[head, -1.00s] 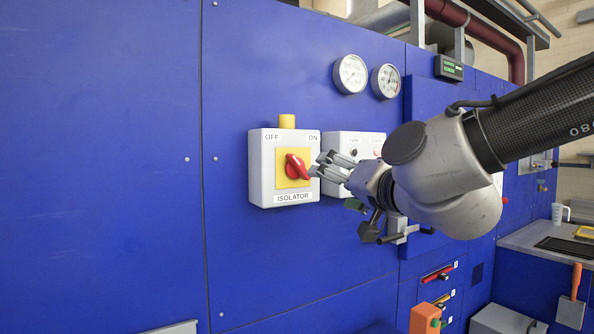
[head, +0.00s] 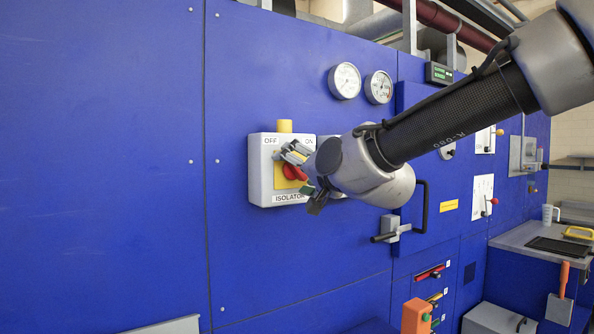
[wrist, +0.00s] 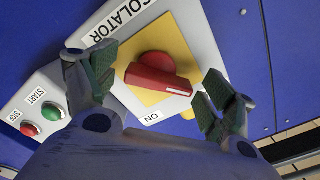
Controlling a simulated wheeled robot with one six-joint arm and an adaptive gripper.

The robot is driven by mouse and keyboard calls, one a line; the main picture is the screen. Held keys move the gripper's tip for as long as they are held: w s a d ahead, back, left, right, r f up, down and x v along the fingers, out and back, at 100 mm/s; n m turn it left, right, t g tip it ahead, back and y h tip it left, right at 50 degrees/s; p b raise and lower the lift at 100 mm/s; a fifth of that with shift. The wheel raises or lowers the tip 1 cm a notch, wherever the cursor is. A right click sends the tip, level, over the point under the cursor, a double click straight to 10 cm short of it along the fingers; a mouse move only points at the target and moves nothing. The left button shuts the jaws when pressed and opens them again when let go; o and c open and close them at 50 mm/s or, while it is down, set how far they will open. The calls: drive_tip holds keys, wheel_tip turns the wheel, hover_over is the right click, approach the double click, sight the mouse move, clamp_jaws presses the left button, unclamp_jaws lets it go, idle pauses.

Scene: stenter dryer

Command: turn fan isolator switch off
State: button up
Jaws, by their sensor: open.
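The isolator is a light grey box (head: 262,172) on the blue panel, labelled OFF at its top left and ON at its top right. Its red knob (head: 293,173) sits on a yellow plate. My open gripper (head: 299,171) is at the box front, partly covering knob and plate. In the wrist view the red knob (wrist: 155,76) lies between the two spread fingers, with no clear contact. The knob's white-marked end points toward the right finger, off to the side of the ON label. The OFF label is hidden there.
A box with green and red START and STOP buttons (wrist: 42,118) stands beside the isolator, mostly behind my arm in the head view. Two gauges (head: 345,81) are above. A black door handle (head: 421,205) is to the right. The panel left of the isolator is clear.

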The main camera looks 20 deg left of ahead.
drive_tip(key=shift+a, duration=0.1)
drive_tip(key=c, duration=1)
drive_tip(key=shift+n, duration=0.5)
drive_tip(key=o, duration=1)
drive_tip(key=v, duration=1.2)
